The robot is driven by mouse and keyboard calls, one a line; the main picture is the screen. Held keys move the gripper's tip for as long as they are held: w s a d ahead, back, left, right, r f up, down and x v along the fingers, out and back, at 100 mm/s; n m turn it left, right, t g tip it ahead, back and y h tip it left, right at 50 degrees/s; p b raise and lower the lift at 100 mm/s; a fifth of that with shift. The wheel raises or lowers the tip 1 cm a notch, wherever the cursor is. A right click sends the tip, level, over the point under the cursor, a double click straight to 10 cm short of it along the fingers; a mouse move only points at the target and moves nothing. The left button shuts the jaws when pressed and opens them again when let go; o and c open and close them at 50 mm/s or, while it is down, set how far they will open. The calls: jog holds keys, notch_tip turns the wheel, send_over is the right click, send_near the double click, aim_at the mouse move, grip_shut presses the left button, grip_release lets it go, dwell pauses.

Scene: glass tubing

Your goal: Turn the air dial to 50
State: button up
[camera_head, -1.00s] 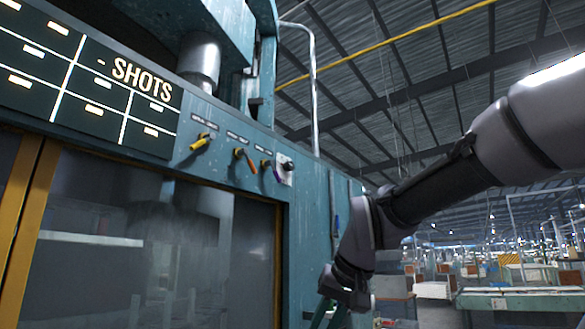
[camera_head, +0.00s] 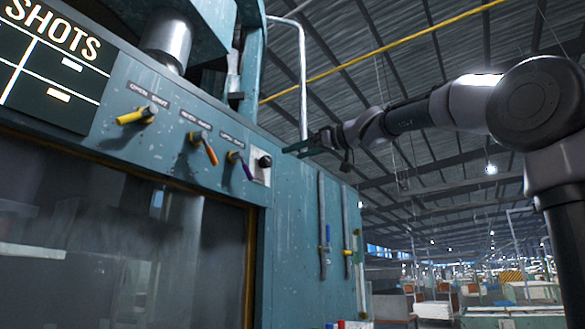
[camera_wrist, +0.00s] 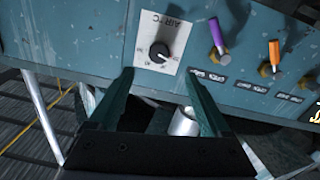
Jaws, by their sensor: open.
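The air dial (camera_head: 265,161) is a round black knob on a small white plate at the right end of the panel's row of controls. In the wrist view the dial (camera_wrist: 159,52) shows close, its plate marked "AIR °C" and turned upside down. The scale figures are too small to read, so I cannot tell the setting. My gripper (camera_head: 292,149) is just right of the dial in the head view. In the wrist view my gripper (camera_wrist: 159,76) is open and empty, its dark green fingers pointing toward the panel with the knob between their lines, apart from it.
Beside the dial are a purple lever (camera_head: 240,163), an orange lever (camera_head: 204,146) and a yellow lever (camera_head: 137,115). A dark "SHOTS" board (camera_head: 60,60) is at upper left. Long bar handles (camera_head: 323,225) run down the machine's right side. Free space lies right of the machine.

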aim_at(269, 161)
jog(key=x, duration=1)
jog(key=shift+w+a, duration=0.2)
jog(key=shift+w, duration=0.05)
grip_shut()
